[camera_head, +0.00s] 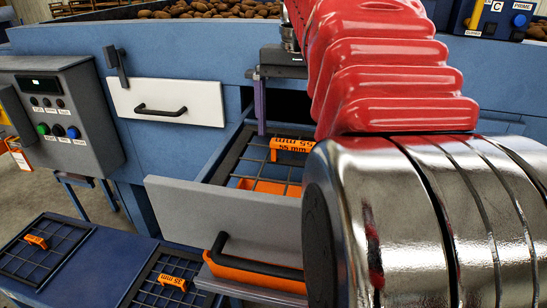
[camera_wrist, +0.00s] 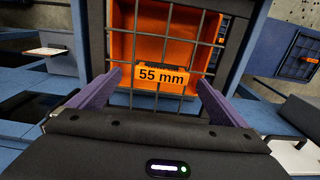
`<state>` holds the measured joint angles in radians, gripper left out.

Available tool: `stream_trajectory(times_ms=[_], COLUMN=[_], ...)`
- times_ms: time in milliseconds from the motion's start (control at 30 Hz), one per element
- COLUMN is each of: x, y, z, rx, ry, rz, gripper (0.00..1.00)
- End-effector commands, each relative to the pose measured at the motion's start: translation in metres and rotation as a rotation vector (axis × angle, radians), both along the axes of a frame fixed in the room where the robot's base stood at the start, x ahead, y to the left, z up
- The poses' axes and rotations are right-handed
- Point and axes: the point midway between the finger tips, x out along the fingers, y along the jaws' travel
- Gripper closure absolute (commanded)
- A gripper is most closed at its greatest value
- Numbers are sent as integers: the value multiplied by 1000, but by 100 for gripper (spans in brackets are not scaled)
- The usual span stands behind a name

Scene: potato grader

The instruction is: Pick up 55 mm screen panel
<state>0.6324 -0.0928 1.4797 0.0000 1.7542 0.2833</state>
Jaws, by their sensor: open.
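The 55 mm screen panel (camera_head: 236,155) is a dark wire grid with an orange tag-like handle marked 55 mm. It lies in the pulled-out drawer with the grey front (camera_head: 225,215). In the wrist view the panel's handle (camera_wrist: 162,78) is upright and centred, with orange behind the grid. My gripper (camera_wrist: 159,80) is open, its two purple fingers on either side of the handle with gaps. In the head view one finger of my gripper (camera_head: 261,128) shows over the drawer's back part; the other is hidden. Whether the fingers touch the panel cannot be told.
A closed white drawer (camera_head: 165,103) is at upper left, beside a grey control box (camera_head: 62,115). Two more grid panels, one (camera_head: 40,250) at lower left and one (camera_head: 165,285) marked 35 mm, lie on a blue surface. Potatoes (camera_head: 205,10) fill the top. The open drawer's front has a black handle (camera_head: 255,258).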

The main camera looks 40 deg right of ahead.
Motion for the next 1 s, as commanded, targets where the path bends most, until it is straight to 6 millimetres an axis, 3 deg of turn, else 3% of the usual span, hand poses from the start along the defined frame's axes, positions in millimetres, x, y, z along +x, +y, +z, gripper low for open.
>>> stream_trajectory(times_ms=[367, 733, 1000], x=[0, 4, 5], y=[0, 2, 2], z=[-4, -45, -52], rx=[1, 2, 0], ry=[1, 1, 0], rz=[0, 0, 0], gripper=[3, 3, 3])
